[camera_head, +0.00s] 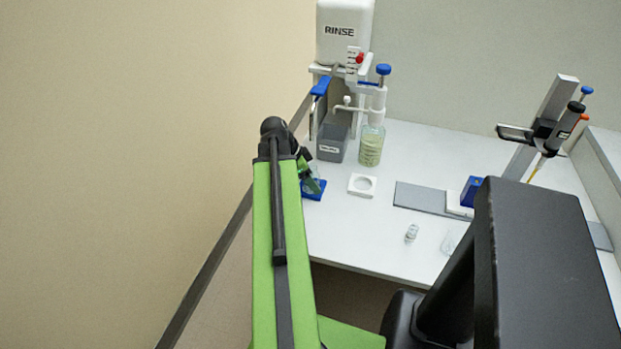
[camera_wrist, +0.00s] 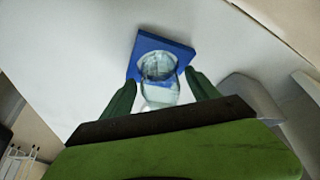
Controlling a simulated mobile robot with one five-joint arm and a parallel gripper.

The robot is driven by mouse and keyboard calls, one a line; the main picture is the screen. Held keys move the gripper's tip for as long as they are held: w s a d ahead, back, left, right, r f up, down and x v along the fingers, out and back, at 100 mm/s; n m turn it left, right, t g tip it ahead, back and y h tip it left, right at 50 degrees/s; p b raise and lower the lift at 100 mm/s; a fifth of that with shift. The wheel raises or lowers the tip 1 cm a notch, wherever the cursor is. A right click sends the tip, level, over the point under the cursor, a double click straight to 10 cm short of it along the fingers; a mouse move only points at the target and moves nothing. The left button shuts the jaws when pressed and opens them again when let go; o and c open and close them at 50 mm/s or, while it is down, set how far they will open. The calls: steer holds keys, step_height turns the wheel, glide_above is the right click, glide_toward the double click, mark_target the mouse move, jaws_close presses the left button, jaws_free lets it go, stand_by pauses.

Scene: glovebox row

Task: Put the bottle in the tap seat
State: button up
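A clear bottle (camera_wrist: 160,92) stands between my gripper's two green fingers in the wrist view. Its round end is over or in a blue square seat (camera_wrist: 183,52); I cannot tell whether it rests fully in it. My gripper (camera_wrist: 160,76) looks open, with narrow gaps between the fingers and the glass. In the head view my gripper (camera_head: 311,175) is low at the table's left edge, just above the blue seat (camera_head: 314,192). The bottle is mostly hidden there. A tap with a blue lever (camera_head: 320,86) is behind the seat.
A RINSE tank (camera_head: 345,30) stands behind a grey bin (camera_head: 332,142) and a bottle of pale green liquid (camera_head: 371,147). A white ring plate (camera_head: 362,185) is right of the seat. A small clear vial (camera_head: 411,232) and a pipette stand (camera_head: 545,125) are further right.

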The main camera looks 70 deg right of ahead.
steer(key=shift+r, duration=0.1)
steer(key=shift+r+p, duration=0.25)
steer(key=shift+p, duration=0.1)
steer(key=p+v, duration=1)
steer(key=v, duration=0.1)
steer(key=shift+w+r, duration=0.2)
steer(key=shift+r, duration=0.05)
steer(key=shift+a, duration=0.1)
